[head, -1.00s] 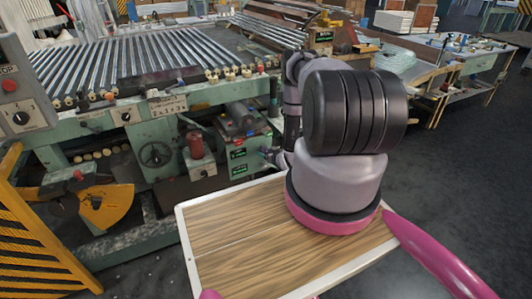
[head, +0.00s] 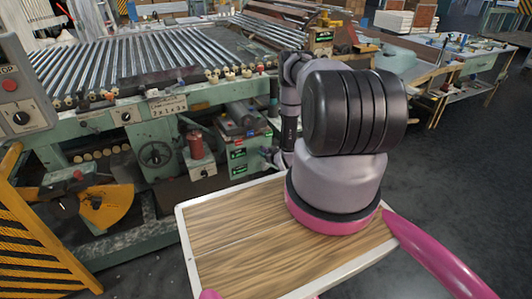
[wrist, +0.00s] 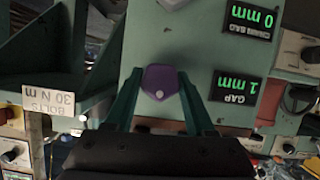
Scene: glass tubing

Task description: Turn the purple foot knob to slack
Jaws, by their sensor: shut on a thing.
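In the wrist view a purple knob (wrist: 160,80) with a pale dot near its edge sits on a green machine panel (wrist: 148,40). My gripper (wrist: 159,88) has one green finger on each side of this knob and is shut on it. Beside the held knob a display (wrist: 235,88) reads "GAP 1 mm", and another (wrist: 250,20) reads "CHAIN SAG 0 mm"; both appear upside down. In the head view the knob and the fingertips cannot be made out.
A "BOLTS 30 N m" label (wrist: 51,101) is on a green ledge left of the knob. In the head view the roller table (head: 140,70) stands ahead, with a handwheel (head: 156,154) on its front. A yellow-black barrier (head: 35,240) is at left. Open floor (head: 460,160) lies to the right.

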